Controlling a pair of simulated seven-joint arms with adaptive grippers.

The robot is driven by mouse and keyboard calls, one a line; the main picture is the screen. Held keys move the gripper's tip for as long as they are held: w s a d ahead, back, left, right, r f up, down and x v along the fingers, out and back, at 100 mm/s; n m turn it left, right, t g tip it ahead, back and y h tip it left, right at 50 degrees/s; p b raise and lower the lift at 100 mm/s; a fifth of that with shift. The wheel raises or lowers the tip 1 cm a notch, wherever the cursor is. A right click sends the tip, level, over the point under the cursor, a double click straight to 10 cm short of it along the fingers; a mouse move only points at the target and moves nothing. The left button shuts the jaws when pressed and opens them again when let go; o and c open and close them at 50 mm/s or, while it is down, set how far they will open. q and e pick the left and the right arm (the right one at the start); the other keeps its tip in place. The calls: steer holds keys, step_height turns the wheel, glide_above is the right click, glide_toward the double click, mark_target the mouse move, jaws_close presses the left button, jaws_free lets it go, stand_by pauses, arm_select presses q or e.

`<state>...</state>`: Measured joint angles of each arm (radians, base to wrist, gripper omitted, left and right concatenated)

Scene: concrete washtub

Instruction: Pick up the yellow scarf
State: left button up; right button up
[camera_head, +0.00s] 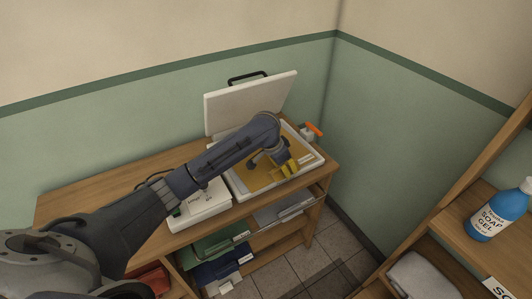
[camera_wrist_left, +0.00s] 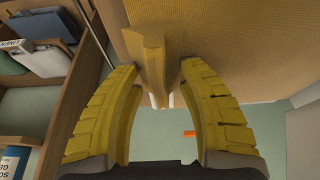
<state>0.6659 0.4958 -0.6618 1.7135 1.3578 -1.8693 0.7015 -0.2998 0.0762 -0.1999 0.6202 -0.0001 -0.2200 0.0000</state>
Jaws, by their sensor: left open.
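The yellow scarf (camera_head: 257,179) is mustard-coloured and lies spread on the white bed of an open press on the wooden table. In the left wrist view the scarf (camera_wrist_left: 235,35) fills the upper part, with a raised fold near the fingertips. My left gripper (camera_head: 288,170) has yellow fingers and is over the right part of the scarf. In the wrist view the left gripper (camera_wrist_left: 160,70) is open, with the raised fold between its fingertips. Whether the fingers touch the cloth, I cannot tell. My left arm hides part of the scarf. My right gripper is not in view.
The press's raised white lid (camera_head: 240,103) stands behind my arm. A white box (camera_head: 200,207) is left of the bed, and an orange handle (camera_head: 313,129) is at its right. Folders (camera_head: 222,246) fill the shelf below. A soap bottle (camera_head: 499,214) stands on the right shelf.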

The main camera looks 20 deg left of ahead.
arm_select(q)
steer(key=shift+f, duration=0.15)
stand_by(0.5)
steer(key=shift+c, duration=0.3)
jaws_close()
